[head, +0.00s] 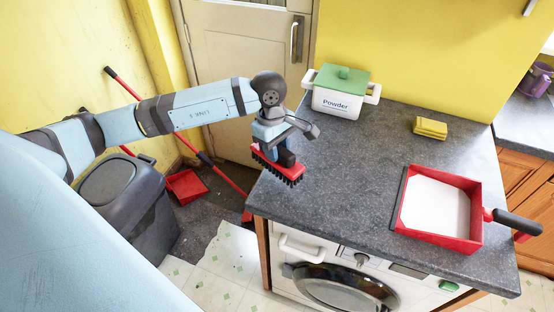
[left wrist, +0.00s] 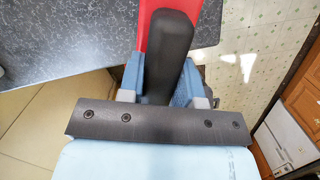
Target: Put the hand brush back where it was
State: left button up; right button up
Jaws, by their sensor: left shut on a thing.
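The hand brush has a red block with dark bristles (head: 279,169), pointing down. It shows in the head view at the left end of the grey worktop (head: 340,165), overlapping that edge. My left gripper (head: 284,152) is shut on its black handle, which shows between the fingers in the left wrist view (left wrist: 168,50). In that view, worktop lies on one side of the brush and floor on the other. I cannot tell whether the bristles touch anything. My right gripper is in neither view.
On the worktop are a red dustpan (head: 468,240) with a pale inside, a white powder box (head: 338,103) with green lid, and yellow sponges (head: 430,127). Worktop between them is clear. A grey bin (head: 130,200) and long-handled red dustpan (head: 187,186) stand left, below.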

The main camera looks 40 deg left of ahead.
pick_arm(q)
jog(key=shift+f, duration=2.55)
jog(key=shift+f, duration=0.1)
jog(key=shift+f, duration=0.1)
jog(key=o, duration=0.8)
jog(key=shift+o, duration=0.2)
jog(key=shift+r+p, duration=0.25)
jog(key=shift+p, duration=0.05)
jog(key=shift+r, duration=0.3)
jog(key=r, duration=0.3)
jog(key=a+r+b, duration=0.1)
jog(key=r, duration=0.3)
jog(key=r+b, duration=0.1)
jog(key=r, duration=0.3)
jog(key=shift+w+a+r, duration=0.1)
jog(key=shift+w+a, duration=0.05)
jog(key=shift+a, duration=0.25)
